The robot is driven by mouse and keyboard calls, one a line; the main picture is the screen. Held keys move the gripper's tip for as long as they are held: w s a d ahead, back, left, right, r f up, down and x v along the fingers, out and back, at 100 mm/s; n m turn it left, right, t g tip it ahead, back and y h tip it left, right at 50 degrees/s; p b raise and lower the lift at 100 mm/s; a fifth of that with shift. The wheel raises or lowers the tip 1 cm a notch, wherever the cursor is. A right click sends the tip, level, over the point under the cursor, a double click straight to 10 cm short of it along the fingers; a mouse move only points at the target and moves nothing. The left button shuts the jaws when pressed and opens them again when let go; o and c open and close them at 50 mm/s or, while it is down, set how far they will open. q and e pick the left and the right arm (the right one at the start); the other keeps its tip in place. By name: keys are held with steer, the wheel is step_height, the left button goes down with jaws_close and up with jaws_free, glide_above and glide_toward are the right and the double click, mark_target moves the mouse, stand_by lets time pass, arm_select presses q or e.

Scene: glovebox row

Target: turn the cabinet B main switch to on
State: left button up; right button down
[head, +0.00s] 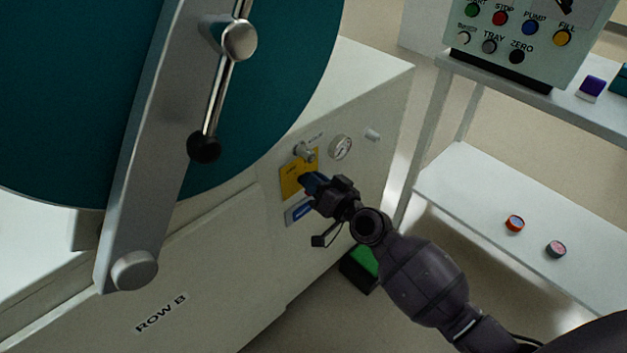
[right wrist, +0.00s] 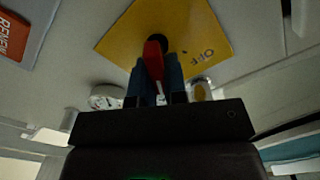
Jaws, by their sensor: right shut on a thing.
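The cabinet B main switch has a red handle (right wrist: 153,60) on a yellow plate (right wrist: 190,28). The plate also shows in the head view (head: 288,184), on the end face of the cabinet marked ROW B (head: 215,290). The word OFF is readable on the plate in the right wrist view. My right gripper (head: 308,182) is at the plate, and its blue fingers are shut on the red handle. In the head view the fingers hide the handle. My left gripper is not in view.
A gauge (head: 340,147) and a small metal fitting (head: 303,151) sit close above the plate. A large teal disc (head: 60,110) with a metal arm stands left. A white shelf (head: 470,190) is at right.

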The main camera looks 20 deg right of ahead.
stand_by(0.3)
steer(key=c, duration=1.2)
jaws_free()
steer(key=shift+o, duration=0.2)
steer(key=shift+s, duration=0.1)
steer(key=v, duration=1)
steer(key=shift+s, duration=0.3)
steer(key=shift+d, duration=0.15)
